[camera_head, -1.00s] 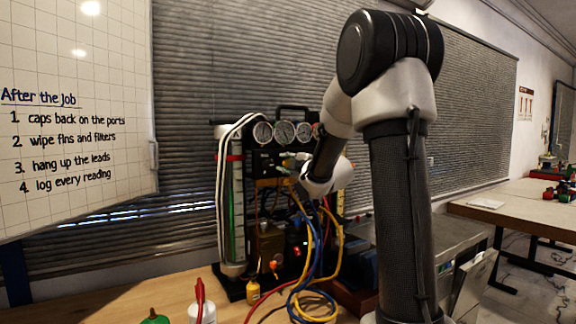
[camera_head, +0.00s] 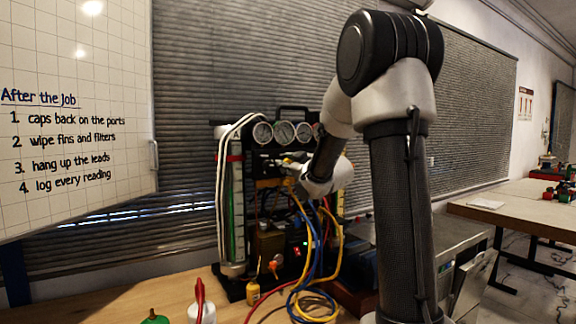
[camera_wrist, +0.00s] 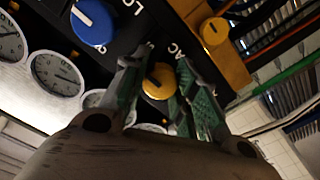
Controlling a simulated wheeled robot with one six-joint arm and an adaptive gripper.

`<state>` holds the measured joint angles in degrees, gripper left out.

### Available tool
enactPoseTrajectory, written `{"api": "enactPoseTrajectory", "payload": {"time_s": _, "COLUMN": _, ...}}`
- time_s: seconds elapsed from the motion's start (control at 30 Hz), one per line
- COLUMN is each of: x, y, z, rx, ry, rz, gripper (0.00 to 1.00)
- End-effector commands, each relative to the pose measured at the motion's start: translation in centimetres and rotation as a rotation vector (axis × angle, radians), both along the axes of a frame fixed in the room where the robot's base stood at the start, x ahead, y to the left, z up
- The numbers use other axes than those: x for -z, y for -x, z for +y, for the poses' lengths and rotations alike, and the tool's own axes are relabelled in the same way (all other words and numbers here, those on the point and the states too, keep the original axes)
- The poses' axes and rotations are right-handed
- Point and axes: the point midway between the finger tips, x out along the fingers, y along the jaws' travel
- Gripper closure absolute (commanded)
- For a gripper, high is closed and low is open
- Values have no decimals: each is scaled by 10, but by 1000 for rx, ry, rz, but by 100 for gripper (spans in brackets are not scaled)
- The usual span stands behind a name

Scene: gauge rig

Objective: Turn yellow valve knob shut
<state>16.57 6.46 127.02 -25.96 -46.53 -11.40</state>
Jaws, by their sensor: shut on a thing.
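The yellow valve knob (camera_wrist: 158,82), with a dark pointer mark, sits on the dark panel with white lettering in the wrist view. My gripper (camera_wrist: 160,76) has its green-padded fingers on either side of this knob and is shut on it. In the head view my gripper (camera_head: 284,163) is at the front of the gauge rig (camera_head: 237,205), below the gauges; the knob cannot be made out there.
A blue knob (camera_wrist: 93,25) is beside the grip, and another yellow knob (camera_wrist: 213,32) sits on an orange block. Yellow, blue and red cables (camera_head: 312,250) hang below my wrist.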

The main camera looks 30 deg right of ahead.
Motion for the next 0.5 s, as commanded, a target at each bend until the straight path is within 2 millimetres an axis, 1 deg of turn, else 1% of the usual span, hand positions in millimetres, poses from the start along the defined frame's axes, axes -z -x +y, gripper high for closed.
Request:
{"api": "enactPoseTrajectory", "payload": {"time_s": 0.2, "x": 1, "y": 0, "z": 0, "rx": 0, "ry": -53, "rz": 4, "gripper": 95}}
{"api": "enactPoseTrajectory", "payload": {"time_s": 0.5, "x": 1, "y": 0, "z": 0, "rx": 0, "ry": -67, "rz": 5, "gripper": 95}}
